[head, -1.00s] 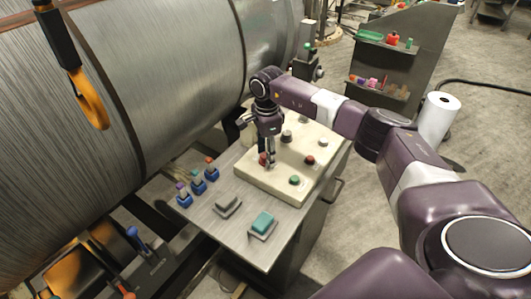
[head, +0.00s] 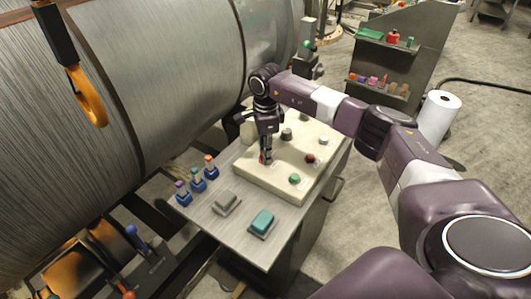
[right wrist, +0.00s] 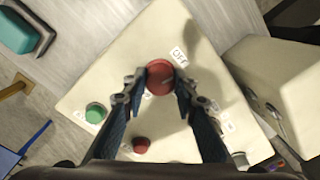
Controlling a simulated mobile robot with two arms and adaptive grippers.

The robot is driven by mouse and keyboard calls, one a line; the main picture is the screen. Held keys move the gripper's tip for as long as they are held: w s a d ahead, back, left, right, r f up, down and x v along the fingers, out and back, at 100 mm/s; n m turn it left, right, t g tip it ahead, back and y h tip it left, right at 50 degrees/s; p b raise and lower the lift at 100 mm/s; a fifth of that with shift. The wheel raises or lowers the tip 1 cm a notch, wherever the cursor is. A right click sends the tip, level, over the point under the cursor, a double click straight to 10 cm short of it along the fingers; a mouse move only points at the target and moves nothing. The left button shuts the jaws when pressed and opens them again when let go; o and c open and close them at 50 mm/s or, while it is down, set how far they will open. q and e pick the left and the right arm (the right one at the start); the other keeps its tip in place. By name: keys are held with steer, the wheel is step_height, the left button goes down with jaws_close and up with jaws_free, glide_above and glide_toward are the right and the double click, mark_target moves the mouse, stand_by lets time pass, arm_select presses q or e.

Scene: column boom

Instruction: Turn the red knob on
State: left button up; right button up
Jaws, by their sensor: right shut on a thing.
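The red knob (right wrist: 160,77) sits on a cream control panel (right wrist: 130,60) and shows between my right gripper's fingertips in the right wrist view. A printed "OFF" label lies beside it. In the head view the knob (head: 263,158) is mostly hidden by the fingers. My right gripper (head: 266,156) points down onto the panel's near left part. In the right wrist view the right gripper (right wrist: 160,82) is shut on the red knob, a fingertip on each side. My left gripper is not in view.
The panel also bears a green button (head: 294,179), a dark red knob (head: 310,158) and a white one (head: 323,140). A teal switch (head: 262,222), a grey switch (head: 227,202) and several small levers (head: 197,180) stand nearby. A large metal cylinder (head: 180,75) is close on the left.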

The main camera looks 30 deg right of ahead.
steer(key=m, duration=0.3)
steer(key=shift+m+b, duration=0.4)
steer(key=m, duration=0.4)
steer(key=shift+w+m, duration=0.1)
steer(key=shift+m, duration=0.2)
steer(key=m, duration=0.4)
steer(key=shift+r+b, duration=0.1)
steer(key=shift+b, duration=0.25)
steer(key=shift+m, duration=1.7)
steer(key=shift+w+m, duration=0.1)
steer(key=shift+m, duration=0.2)
steer(key=o, duration=1.2)
steer(key=shift+c, duration=0.2)
step_height(320, 180, up, 12)
steer(key=shift+a, duration=0.25)
